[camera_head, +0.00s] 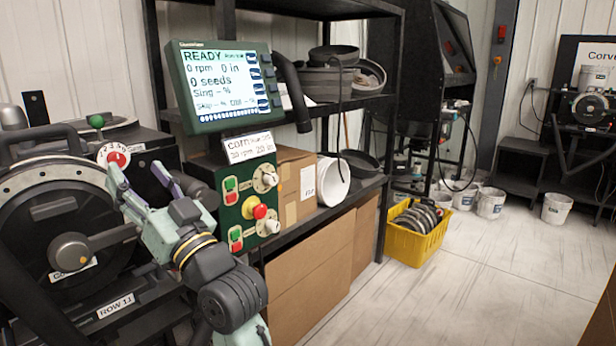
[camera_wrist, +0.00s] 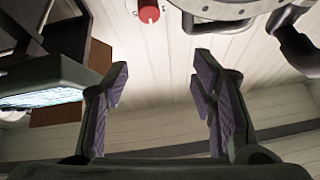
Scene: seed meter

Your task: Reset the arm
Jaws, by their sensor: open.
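My gripper (camera_head: 142,178) is raised in front of the seed meter stand in the head view, beside the dial with the red knob (camera_head: 118,157). In the wrist view my gripper (camera_wrist: 161,82) shows two purple-padded fingers spread wide, with nothing between them. The large round seed meter (camera_head: 62,218) is at the left, partly hidden by my arm. Part of a round metal housing (camera_wrist: 225,8) and a red knob (camera_wrist: 148,11) show at the top of the wrist view.
The display (camera_head: 228,85) reads READY, 0 rpm and 0 seeds. Below it is a green control panel (camera_head: 247,215) with buttons and knobs. Cardboard boxes (camera_head: 315,275) stand under the shelf. A yellow crate (camera_head: 412,245) sits on the floor.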

